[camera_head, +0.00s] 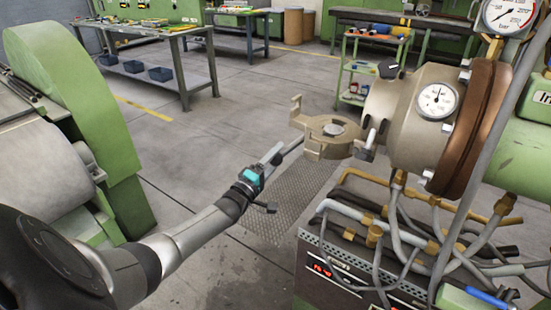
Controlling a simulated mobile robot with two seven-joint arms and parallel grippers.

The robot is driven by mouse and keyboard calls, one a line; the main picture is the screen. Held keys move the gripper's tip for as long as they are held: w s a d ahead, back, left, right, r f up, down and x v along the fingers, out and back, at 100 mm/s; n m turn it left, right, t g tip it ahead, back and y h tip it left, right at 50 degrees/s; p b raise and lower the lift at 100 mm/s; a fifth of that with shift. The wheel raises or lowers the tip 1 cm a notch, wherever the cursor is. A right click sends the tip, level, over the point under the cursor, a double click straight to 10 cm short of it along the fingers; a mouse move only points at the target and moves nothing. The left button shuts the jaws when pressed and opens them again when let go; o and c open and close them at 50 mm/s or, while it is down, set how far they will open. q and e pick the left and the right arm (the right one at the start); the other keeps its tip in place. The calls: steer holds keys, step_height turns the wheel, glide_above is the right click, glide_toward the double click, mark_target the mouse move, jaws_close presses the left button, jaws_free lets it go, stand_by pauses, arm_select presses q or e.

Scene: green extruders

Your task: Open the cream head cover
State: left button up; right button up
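The cream head cover (318,128) sticks out to the left of the cream extruder head (401,110). It has a grey round disc in its middle and lugs at its edge. A metal bolt or handle (369,137) shows where it meets the head. My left gripper (291,143) reaches up from the lower left, with a teal part at its wrist. My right gripper is not in view.
Hoses and brass pipes (400,222) crowd below the head, above a control box (345,278). A pressure gauge (437,100) sits on the head. A green machine (85,95) stands at left. Open floor (235,110) lies behind my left gripper. Workbenches stand farther back.

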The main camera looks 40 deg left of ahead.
arm_select(q)
steer(key=o, duration=0.3)
steer(key=shift+r, duration=0.1)
steer(key=shift+s, duration=0.15)
steer(key=s+f+p, duration=0.2)
steer(key=s+p, duration=0.1)
steer(key=s, duration=1.1)
steer(key=shift+s+d+f, duration=0.35)
